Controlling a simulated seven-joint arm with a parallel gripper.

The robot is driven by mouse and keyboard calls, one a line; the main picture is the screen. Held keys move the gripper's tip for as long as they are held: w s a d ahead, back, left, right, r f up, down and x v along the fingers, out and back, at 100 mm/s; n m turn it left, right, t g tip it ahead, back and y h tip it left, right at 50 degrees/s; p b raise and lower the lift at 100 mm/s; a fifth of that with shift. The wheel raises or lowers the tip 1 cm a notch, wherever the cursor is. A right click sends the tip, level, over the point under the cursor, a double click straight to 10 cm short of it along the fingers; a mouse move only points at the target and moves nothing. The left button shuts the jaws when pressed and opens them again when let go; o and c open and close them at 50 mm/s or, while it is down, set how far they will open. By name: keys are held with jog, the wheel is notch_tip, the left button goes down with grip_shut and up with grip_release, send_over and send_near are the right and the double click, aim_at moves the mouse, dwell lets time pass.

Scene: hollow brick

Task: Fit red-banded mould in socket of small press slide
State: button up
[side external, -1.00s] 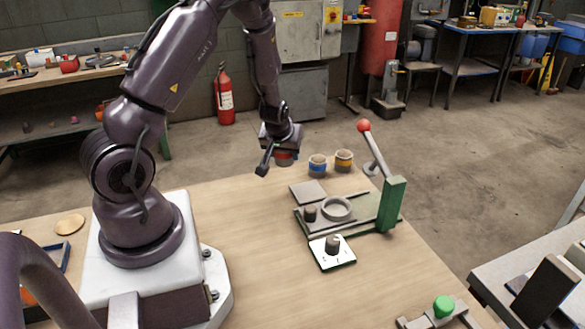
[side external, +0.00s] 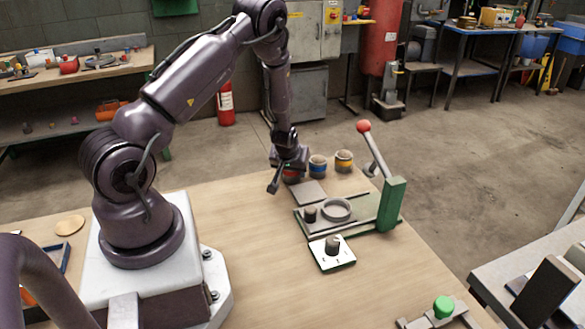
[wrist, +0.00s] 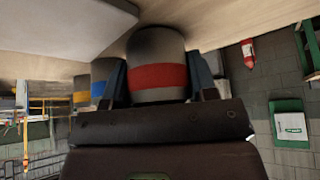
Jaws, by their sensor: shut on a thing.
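The red-banded mould (wrist: 158,75) is a grey cup with a red band; it fills the middle of the wrist view. My gripper (side external: 285,180) is shut on it, with one finger on each side. In the side view the mould (side external: 291,173) is mostly hidden by my gripper, just left of the blue-banded cup. I cannot tell whether it touches the table. The press slide (side external: 362,208) is a flat grey plate nearer the camera and to the right. Its round socket, a grey ring (side external: 336,209), looks empty.
A blue-banded cup (side external: 317,166) and a yellow-banded cup (side external: 343,161) stand close to the right of my gripper. The green press post (side external: 392,203) has a red-knobbed lever (side external: 364,127). A knob box (side external: 332,254) sits in front.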

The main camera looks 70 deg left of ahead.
jog(key=shift+f, duration=0.1)
jog(key=o, duration=1.2)
jog(key=shift+f, duration=0.1)
